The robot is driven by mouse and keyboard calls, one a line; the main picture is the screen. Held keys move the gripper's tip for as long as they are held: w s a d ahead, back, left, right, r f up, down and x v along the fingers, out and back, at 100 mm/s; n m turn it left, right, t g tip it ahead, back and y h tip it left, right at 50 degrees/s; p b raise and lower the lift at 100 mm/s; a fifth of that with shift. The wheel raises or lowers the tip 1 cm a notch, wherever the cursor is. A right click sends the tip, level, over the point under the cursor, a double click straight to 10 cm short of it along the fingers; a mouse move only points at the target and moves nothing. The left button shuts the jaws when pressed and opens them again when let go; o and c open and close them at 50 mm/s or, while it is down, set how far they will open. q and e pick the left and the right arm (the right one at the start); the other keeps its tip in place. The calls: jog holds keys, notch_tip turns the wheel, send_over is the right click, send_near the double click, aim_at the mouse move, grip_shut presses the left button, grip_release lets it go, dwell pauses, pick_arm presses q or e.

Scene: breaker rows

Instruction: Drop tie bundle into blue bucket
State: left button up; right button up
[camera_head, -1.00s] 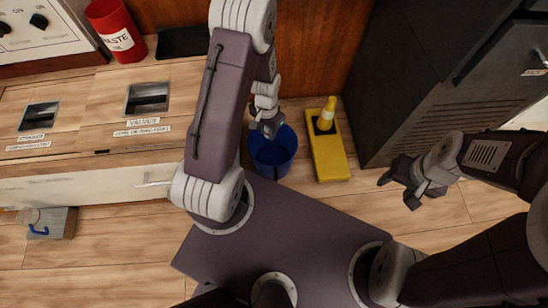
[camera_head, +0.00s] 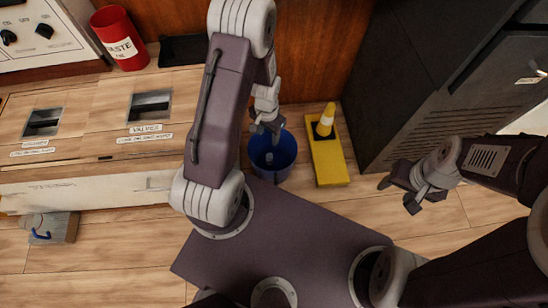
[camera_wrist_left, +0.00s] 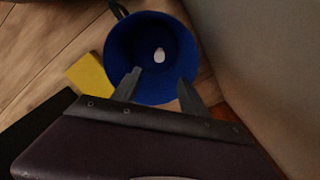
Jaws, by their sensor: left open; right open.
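The blue bucket (camera_head: 288,168) stands on the wooden floor, below my left gripper. It also shows in the left wrist view (camera_wrist_left: 183,35), with its mouth facing the camera. A small pale object, seemingly the tie bundle (camera_wrist_left: 158,55), lies inside the bucket, and it also shows in the head view (camera_head: 269,158). My left gripper (camera_head: 267,135) is open above the bucket. In the left wrist view its two fingers (camera_wrist_left: 158,80) stand apart with nothing between them. My right gripper (camera_head: 398,196) is open and empty, off to the right above the floor.
A yellow stand with a cone (camera_head: 328,165) is right of the bucket. A dark cabinet (camera_head: 430,90) stands further right. A red waste bin (camera_head: 120,38) and a black tray (camera_head: 184,49) sit at the back left. The drawer counter (camera_head: 100,170) is left; a grey box (camera_head: 60,228) lies below it.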

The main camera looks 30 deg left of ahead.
pick_arm(q)
notch_tip(320, 180, up, 6)
jog(key=p, duration=0.3)
jog(key=shift+r, duration=0.2)
pick_arm(e)
notch_tip(320, 180, up, 5)
jog(key=shift+f, duration=0.1)
